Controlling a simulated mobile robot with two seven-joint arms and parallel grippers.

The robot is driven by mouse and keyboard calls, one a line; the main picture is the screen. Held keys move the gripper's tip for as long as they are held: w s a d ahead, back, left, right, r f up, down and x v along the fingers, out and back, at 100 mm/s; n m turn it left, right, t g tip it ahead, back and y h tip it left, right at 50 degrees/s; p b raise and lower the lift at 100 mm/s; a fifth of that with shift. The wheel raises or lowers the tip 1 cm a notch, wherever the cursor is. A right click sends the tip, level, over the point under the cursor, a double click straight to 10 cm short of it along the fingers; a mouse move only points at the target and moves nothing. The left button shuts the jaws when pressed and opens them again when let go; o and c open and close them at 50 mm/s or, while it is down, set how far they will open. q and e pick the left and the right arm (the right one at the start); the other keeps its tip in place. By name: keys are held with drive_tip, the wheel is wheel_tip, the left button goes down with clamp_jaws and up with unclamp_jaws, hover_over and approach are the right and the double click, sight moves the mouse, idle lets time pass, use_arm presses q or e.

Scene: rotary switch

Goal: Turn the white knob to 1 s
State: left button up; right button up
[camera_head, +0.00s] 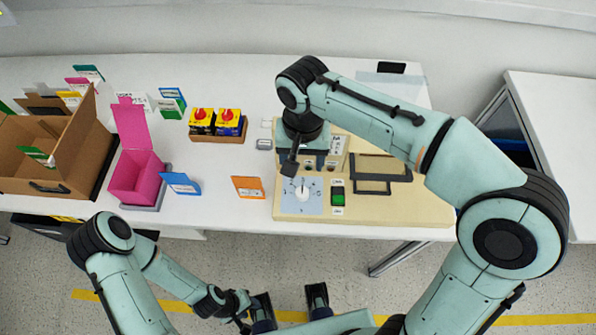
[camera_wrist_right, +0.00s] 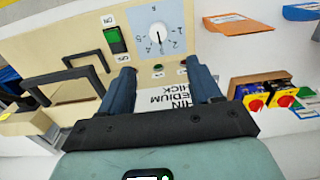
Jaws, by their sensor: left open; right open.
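The white knob (camera_head: 302,193) sits in the middle of a light blue dial plate on the beige panel (camera_head: 420,205). In the right wrist view the knob (camera_wrist_right: 157,35) has numbers around it, and a dark mark on it points toward the lower part of the dial. My right gripper (camera_head: 290,165) is above the panel, just behind the knob; in its wrist view its two fingers (camera_wrist_right: 160,82) are apart with nothing between them, and the knob lies beyond the tips. My left gripper (camera_head: 290,302) is open and empty, in front of the table over the floor.
A green switch (camera_head: 338,199) is right beside the dial, with dark handles (camera_head: 375,185) further right. An orange card (camera_head: 248,187) stands left of the panel. A pink box (camera_head: 137,178), a cardboard box (camera_head: 45,165) and red-yellow switches (camera_head: 215,122) are further left.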

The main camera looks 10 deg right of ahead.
sight(302, 192)
drive_tip(key=f, duration=0.4)
drive_tip(key=f+b, duration=0.1)
drive_tip(key=f, duration=0.3)
drive_tip(key=f+b, duration=0.1)
drive_tip(key=f, duration=0.2)
drive_tip(key=shift+s+f, duration=0.4)
drive_tip(key=shift+f, duration=0.6)
use_arm(q)
drive_tip(key=shift+s+f, duration=0.3)
drive_tip(key=shift+f, duration=0.25)
drive_tip(key=shift+s+f, duration=0.25)
drive_tip(key=shift+f, duration=0.25)
use_arm(e)
drive_tip(key=c, duration=1)
